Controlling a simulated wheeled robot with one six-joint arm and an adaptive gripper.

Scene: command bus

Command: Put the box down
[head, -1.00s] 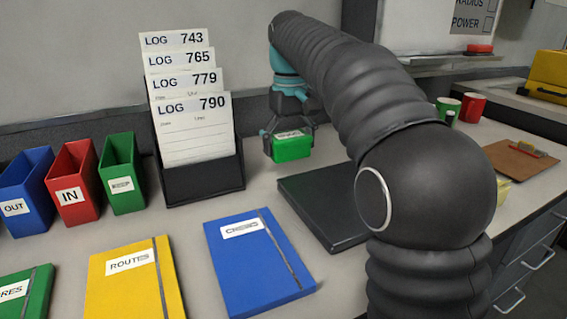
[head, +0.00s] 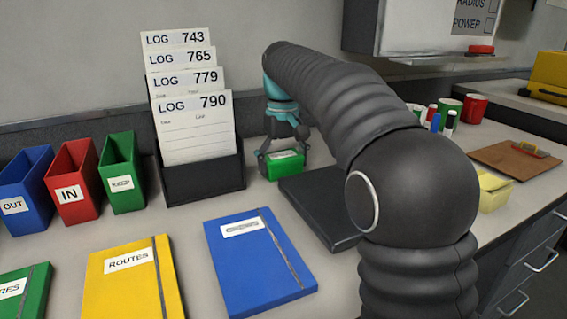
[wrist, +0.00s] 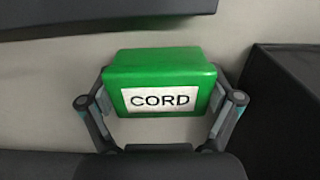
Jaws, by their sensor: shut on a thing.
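A green box (head: 286,164) with a white label is held in my gripper (head: 282,158), between the black log holder and the flat dark case. In the wrist view the box (wrist: 162,72) shows its label, which reads CORD. My gripper's fingers (wrist: 160,108) are shut on the box's two sides. The box is at or just above the countertop; I cannot tell whether its underside touches.
The log holder (head: 205,182) stands to the left of the box. The dark case (head: 318,205) lies to its right and front. A blue folder (head: 250,275), a yellow folder (head: 125,290) and a green bin (head: 122,180) are farther left. Bare counter lies between holder and blue folder.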

